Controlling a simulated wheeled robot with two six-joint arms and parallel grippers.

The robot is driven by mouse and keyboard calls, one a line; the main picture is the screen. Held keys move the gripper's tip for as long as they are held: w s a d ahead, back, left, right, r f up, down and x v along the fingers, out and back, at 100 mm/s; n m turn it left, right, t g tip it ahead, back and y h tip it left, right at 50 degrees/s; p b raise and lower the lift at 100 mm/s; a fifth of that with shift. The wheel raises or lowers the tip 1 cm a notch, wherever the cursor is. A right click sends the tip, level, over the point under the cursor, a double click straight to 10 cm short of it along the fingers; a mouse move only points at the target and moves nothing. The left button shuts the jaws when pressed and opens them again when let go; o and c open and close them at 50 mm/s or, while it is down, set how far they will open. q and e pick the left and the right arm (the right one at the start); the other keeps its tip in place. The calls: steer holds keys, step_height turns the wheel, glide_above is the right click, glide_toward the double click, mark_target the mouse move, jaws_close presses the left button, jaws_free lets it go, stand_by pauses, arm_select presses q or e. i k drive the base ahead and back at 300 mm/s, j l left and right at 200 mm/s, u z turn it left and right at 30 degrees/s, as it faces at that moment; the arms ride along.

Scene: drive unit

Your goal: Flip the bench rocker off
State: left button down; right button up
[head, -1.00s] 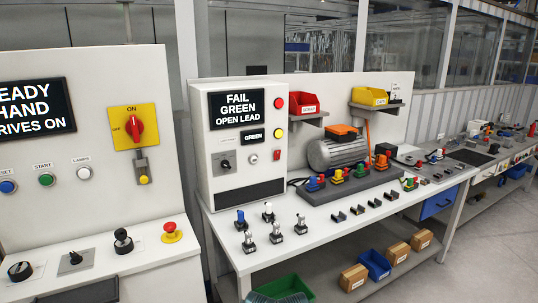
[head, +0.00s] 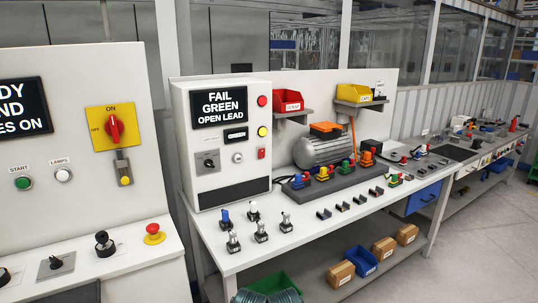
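The tester's screen (head: 221,110) reads "FAIL GREEN OPEN LEAD". Neither of my grippers is in the head view.
The white bench (head: 290,238) carries several loose switches in front, and a grey motor (head: 318,152) on a dark base. A control cabinet (head: 70,120) with a red-and-yellow rotary switch stands at the left. Open floor (head: 480,235) lies at the right.

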mark_target(261, 151)
steer(key=i+l, duration=0.25)
steer(key=l, duration=0.2)
steer(key=i+l+z, duration=0.1)
steer(key=l, duration=0.35)
steer(key=i+l, duration=0.35)
